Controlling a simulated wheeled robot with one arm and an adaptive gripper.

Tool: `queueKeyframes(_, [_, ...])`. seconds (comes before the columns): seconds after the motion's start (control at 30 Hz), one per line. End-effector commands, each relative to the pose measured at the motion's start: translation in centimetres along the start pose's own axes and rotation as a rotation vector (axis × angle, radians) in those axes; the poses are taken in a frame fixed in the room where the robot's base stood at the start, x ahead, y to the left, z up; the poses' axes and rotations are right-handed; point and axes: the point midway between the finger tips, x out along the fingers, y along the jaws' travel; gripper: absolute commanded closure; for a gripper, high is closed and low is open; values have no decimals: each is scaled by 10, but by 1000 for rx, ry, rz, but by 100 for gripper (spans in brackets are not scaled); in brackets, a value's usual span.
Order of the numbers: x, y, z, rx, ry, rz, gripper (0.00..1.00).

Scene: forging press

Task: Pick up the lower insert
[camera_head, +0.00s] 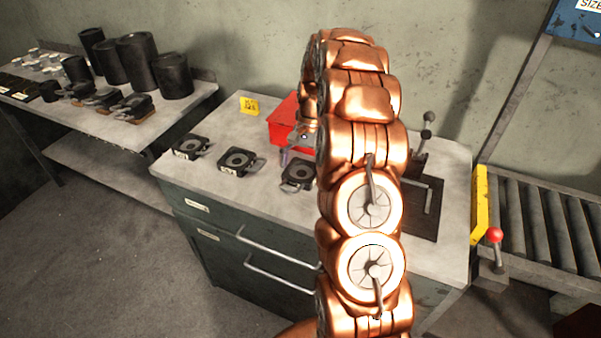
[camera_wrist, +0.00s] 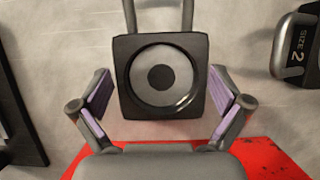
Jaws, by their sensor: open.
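Three dark, square inserts with grey round faces and bar handles sit in a row on the grey bench top. The right-hand insert (camera_head: 297,174) is below my gripper (camera_head: 291,156); it is centred in the wrist view (camera_wrist: 160,105). There my open gripper (camera_wrist: 161,92) has one purple-padded finger on each side of the block, with gaps showing. The handle points away from my palm. The middle insert (camera_head: 237,161) shows at the right edge of the wrist view (camera_wrist: 297,45), marked "SIZE 2". The left-hand insert (camera_head: 190,147) stands farther off. I cannot tell which is the lower one.
A red bin (camera_head: 284,121) stands behind the right-hand insert, close under my palm. A yellow sign (camera_head: 248,105) is at the back. A dark plate (camera_head: 428,222) lies to the right, beside a roller conveyor (camera_head: 560,230). A side table (camera_head: 160,123) holds black cylinders and other parts.

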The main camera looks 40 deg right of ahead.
Motion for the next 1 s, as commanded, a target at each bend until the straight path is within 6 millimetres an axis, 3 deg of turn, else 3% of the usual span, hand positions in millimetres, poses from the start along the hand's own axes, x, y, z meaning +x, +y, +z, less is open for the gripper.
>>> queueKeyframes(0.23, [1, 0, 0, 0, 2, -1, 1])
queueKeyframes(0.9, [1, 0, -1, 0, 1, 0, 71])
queueKeyframes(1.0, [1, 0, 0, 0, 1, 0, 76])
